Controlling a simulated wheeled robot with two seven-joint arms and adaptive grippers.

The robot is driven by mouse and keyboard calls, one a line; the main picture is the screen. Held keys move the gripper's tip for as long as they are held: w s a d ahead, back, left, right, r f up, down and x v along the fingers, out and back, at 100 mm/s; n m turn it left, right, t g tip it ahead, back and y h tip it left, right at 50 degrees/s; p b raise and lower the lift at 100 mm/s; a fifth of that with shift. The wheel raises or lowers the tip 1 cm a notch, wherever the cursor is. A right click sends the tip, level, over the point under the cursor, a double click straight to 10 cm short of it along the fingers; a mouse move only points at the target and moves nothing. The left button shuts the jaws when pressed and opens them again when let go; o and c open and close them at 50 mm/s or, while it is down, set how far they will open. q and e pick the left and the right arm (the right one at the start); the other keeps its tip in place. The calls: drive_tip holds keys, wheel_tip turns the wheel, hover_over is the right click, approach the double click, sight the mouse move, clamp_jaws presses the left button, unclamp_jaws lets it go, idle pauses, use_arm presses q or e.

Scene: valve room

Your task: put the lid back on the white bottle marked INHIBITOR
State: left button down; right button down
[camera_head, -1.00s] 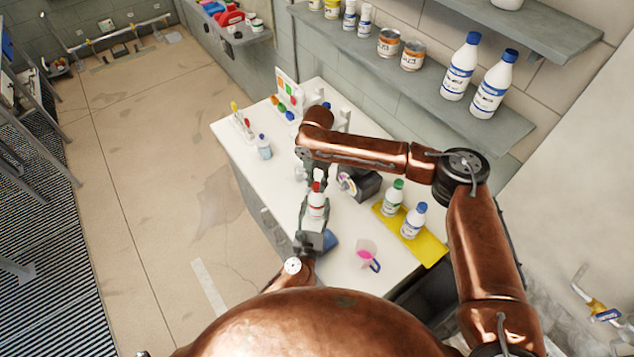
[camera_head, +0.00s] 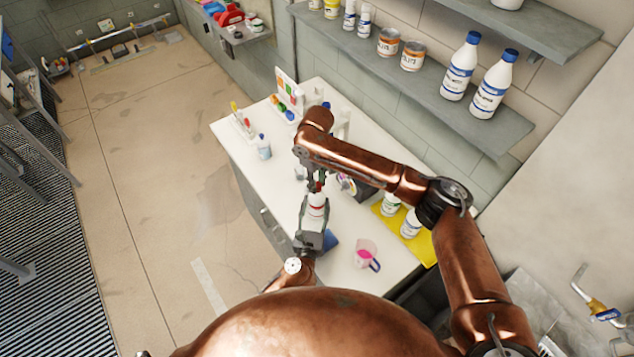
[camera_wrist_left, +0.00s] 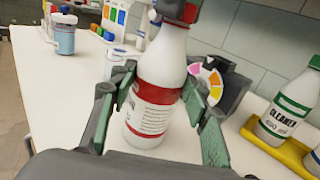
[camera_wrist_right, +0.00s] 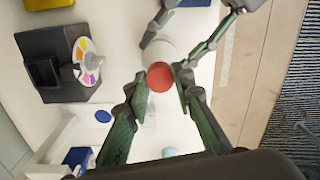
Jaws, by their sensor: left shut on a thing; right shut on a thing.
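The white bottle (camera_wrist_left: 150,132) with a red label stands upright in my left gripper (camera_wrist_left: 160,85), which is shut around its body. Its label text is too small to read. It also shows in the head view (camera_head: 315,210). The red lid (camera_wrist_right: 160,77) is between the fingers of my right gripper (camera_wrist_right: 159,80), which is shut on it. The lid is at the bottle's top, in line with the neck; it also shows in the left wrist view (camera_wrist_left: 178,10). I cannot tell whether it is fully seated. My right gripper (camera_head: 316,184) comes from above.
A green-capped CLEANER bottle (camera_wrist_left: 285,105) and a blue-capped bottle (camera_head: 411,225) stand on a yellow tray (camera_head: 428,250). A dark device with a colour wheel (camera_wrist_right: 55,70) is close beside the grippers. A pink-filled jug (camera_head: 365,252) stands near the front edge.

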drive_tip(key=shift+m, duration=0.6)
drive_tip(key=c, duration=1.6)
unclamp_jaws()
wheel_tip(320, 180, up, 12)
drive_tip(key=shift+r, duration=0.1)
use_arm(q)
drive_tip(key=c, duration=1)
unclamp_jaws()
drive_tip(key=s, duration=0.4)
drive_tip(key=s+a, duration=0.1)
drive_tip(key=s, duration=0.3)
drive_tip(key=s+a, duration=0.1)
drive_tip(key=s, duration=0.3)
